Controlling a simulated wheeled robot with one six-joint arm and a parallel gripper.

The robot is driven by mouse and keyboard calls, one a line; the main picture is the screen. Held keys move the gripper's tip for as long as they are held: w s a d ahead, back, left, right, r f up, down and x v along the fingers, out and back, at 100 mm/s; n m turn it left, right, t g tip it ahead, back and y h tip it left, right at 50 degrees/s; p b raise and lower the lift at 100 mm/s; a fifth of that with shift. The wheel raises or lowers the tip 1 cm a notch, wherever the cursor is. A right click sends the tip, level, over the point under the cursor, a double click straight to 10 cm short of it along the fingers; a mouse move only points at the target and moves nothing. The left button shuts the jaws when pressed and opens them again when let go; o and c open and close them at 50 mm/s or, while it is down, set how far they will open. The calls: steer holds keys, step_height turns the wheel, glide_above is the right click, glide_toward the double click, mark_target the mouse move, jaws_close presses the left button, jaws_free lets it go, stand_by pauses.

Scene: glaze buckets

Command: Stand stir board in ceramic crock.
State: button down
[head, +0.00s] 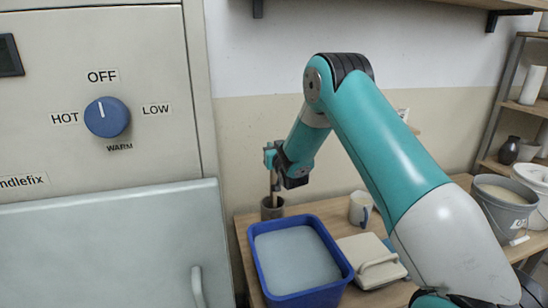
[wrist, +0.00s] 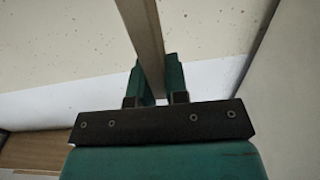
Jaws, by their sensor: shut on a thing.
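The stir board (head: 273,184) is a narrow wooden strip, upright in the head view. My gripper (head: 271,158) is shut on it, above the ceramic crock (head: 272,210). The crock is a small grey-brown cylinder at the back left of the wooden table. The board's lower end goes down at the crock's mouth and appears to be inside it; its bottom tip is hidden. In the wrist view the board (wrist: 149,42) runs between the two teal fingers of my gripper (wrist: 158,80), and the crock is out of view.
A blue tub (head: 343,270) with pale glaze stands just in front of the crock. A cream lid with a handle (head: 372,258) and a white mug (head: 360,208) are to the right. A grey bucket (head: 503,212) stands far right. A large cabinet (head: 100,150) closes off the left.

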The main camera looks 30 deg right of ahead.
steer(key=shift+f, duration=1.6)
steer(key=shift+f, duration=0.2)
steer(key=c, duration=1.1)
jaws_free()
steer(key=shift+b+v, duration=4.75)
steer(key=shift+v, duration=1.25)
